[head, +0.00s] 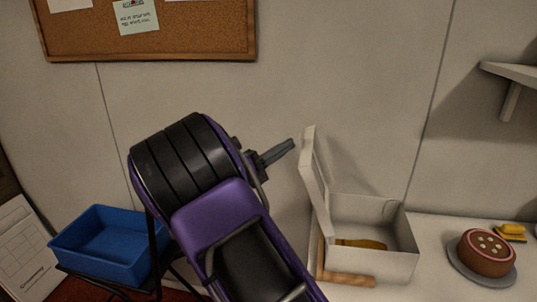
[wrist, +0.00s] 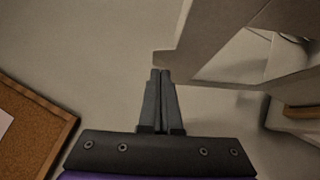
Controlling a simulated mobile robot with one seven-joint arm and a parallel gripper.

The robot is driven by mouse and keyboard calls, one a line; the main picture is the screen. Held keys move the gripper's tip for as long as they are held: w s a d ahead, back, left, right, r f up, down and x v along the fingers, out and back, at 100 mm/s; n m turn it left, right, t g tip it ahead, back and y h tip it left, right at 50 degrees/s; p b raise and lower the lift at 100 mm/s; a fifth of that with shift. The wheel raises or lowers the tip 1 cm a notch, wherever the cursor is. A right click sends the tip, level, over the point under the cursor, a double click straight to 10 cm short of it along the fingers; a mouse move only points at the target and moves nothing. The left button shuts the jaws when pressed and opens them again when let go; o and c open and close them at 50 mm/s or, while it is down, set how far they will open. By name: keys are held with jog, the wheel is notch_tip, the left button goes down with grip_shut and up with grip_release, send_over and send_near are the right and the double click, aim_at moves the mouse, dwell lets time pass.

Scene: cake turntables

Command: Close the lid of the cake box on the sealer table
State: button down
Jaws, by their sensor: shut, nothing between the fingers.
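The white cake box (head: 374,240) stands open on the pale sealer table (head: 436,280). Its lid (head: 315,175) stands upright along the box's left side, and something brownish-yellow lies inside the box. My gripper (head: 291,145) is shut and empty, just left of the lid's upper end. In the wrist view my gripper's fingertips (wrist: 161,74) are together close to a corner of the lid (wrist: 220,50). I cannot tell whether they touch it. Part of the box (wrist: 290,118) shows at the right of the wrist view.
A wooden bar (head: 347,279) lies at the front left of the box. A brown cake (head: 486,252) on a grey plate and a yellow item (head: 512,230) are to the right. A blue bin (head: 105,245) stands at left. A shelf (head: 512,75) and corkboard (head: 190,30) are on the wall.

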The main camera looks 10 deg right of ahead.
jog(key=shift+s+d+r, duration=0.15)
jog(key=shift+d, duration=0.35)
